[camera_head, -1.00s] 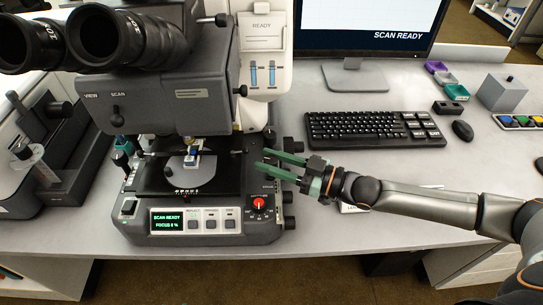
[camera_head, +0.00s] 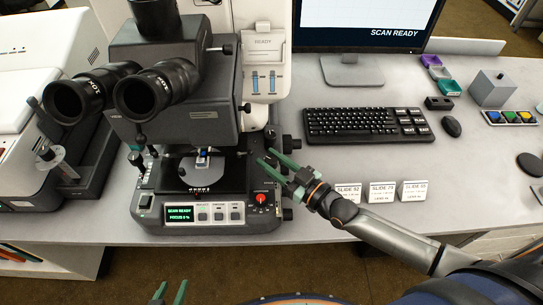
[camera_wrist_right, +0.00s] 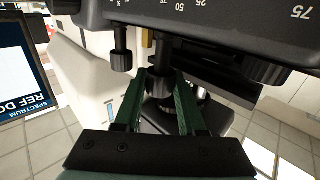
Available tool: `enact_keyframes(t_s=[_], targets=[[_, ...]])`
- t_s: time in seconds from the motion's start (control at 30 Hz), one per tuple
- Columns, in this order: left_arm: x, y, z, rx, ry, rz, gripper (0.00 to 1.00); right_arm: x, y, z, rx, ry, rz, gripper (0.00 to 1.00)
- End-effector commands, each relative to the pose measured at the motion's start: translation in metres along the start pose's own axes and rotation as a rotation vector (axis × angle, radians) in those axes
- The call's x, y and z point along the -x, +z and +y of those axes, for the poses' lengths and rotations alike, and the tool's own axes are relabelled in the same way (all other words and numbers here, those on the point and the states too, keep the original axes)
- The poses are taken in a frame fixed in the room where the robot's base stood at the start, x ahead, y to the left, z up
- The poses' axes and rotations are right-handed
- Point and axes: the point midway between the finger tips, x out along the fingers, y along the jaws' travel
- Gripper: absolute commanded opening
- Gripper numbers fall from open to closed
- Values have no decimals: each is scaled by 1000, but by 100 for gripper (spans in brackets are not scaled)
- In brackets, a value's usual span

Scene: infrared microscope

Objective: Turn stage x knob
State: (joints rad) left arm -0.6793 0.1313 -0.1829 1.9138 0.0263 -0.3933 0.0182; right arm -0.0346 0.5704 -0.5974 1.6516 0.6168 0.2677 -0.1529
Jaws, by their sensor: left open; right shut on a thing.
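The infrared microscope (camera_head: 172,125) stands at the left of the desk, its display reading SCAN READY. My right gripper (camera_head: 264,156) reaches in from the right at the side of its stage (camera_head: 190,176). In the right wrist view, my green fingers (camera_wrist_right: 160,82) are shut on a dark round knob (camera_wrist_right: 160,86), seemingly the stage x knob. Its contact is partly hidden by the fingers, and in the head view I cannot make it out. My left gripper (camera_head: 170,291) is open and empty at the bottom edge, in front of the desk.
Other dark knobs sit close by, one hanging beside my fingers (camera_wrist_right: 122,58) and one to the right (camera_wrist_right: 266,69). A red dial (camera_head: 261,198) is on the front panel. Slide cards (camera_head: 381,191), a keyboard (camera_head: 368,124) and a monitor (camera_head: 352,70) are to the right.

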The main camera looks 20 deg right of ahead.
Motion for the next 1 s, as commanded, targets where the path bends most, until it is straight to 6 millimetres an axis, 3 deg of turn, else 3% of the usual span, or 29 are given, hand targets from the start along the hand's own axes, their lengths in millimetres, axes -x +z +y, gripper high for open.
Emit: enact_keyframes(t_s=[0.17, 0.2, 0.43, 0.77, 1.0], targets=[[0, 0, 0, 0, 1, -1, 50, -2, -4, 0, 0, -1, 11, 0], [0, 0, 0, 0, 1, -1, 50, -2, -4, 0, 0, -1, 11, 43], [0, 0, 1, 0, 1, -1, 50, -1, -2, 0, 0, -1, 6, 69], [0, 1, 1, 0, 2, -1, 50, 3, 0, 0, 0, -1, 1, 70], [-2, 2, 1, 0, 2, 0, 50, 38, 2, 0, 1, -2, -3, 70]])
